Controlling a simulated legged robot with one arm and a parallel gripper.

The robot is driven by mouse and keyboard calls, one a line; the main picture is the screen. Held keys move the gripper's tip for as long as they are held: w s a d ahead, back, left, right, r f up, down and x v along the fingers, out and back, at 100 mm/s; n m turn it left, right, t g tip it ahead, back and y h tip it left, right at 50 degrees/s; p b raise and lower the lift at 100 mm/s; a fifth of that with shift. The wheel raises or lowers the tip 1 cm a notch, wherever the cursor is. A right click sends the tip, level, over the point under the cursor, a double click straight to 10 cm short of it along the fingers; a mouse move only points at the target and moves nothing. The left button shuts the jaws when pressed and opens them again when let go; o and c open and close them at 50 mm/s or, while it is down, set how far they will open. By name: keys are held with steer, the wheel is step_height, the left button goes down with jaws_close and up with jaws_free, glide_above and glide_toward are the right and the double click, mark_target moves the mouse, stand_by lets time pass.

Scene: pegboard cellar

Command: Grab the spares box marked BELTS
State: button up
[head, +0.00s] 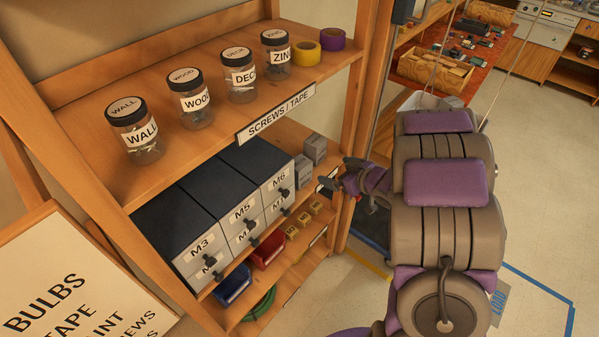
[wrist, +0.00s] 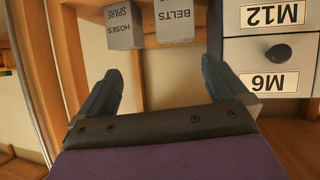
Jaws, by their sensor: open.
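The grey spares box marked BELTS (wrist: 175,22) hangs upside down at the top of the wrist view, its label readable but inverted. In the head view it appears to be the small grey box (head: 303,170) beside the drawer cabinet, on the shelf under the SCREWS / TAPE sign; its label is not readable there. My gripper (wrist: 160,78) is open and empty, its fingers spread below the box in the wrist picture and apart from it. In the head view my gripper (head: 335,174) is at the shelf's right end, just right of the grey boxes.
A similar grey box marked SPARE HOSES (wrist: 124,27) stands beside BELTS. A dark drawer cabinet (head: 215,208) with M-size labels flanks it on the other side. A wooden post (head: 362,120) rises close to my gripper. Labelled jars stand on the shelf above.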

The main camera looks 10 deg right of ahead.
mark_target(302, 166)
steer(key=shift+y, duration=0.8)
steer(key=b+x, duration=0.1)
steer(key=x, duration=0.3)
steer(key=a+b+x, duration=0.1)
steer(key=x, duration=0.3)
steer(key=s+b+x, duration=0.1)
steer(key=x, duration=0.4)
steer(key=shift+s+a+f, duration=0.1)
steer(key=shift+a+f, duration=0.05)
steer(key=shift+a, duration=0.2)
steer(key=x, duration=0.1)
steer(key=b+x, duration=0.1)
steer(key=x, duration=0.1)
steer(key=b+x, duration=0.1)
steer(key=x, duration=0.1)
steer(key=shift+d+f, duration=0.3)
steer(key=shift+f, duration=0.05)
steer(key=shift+r, duration=0.1)
steer(key=c, duration=1.1)
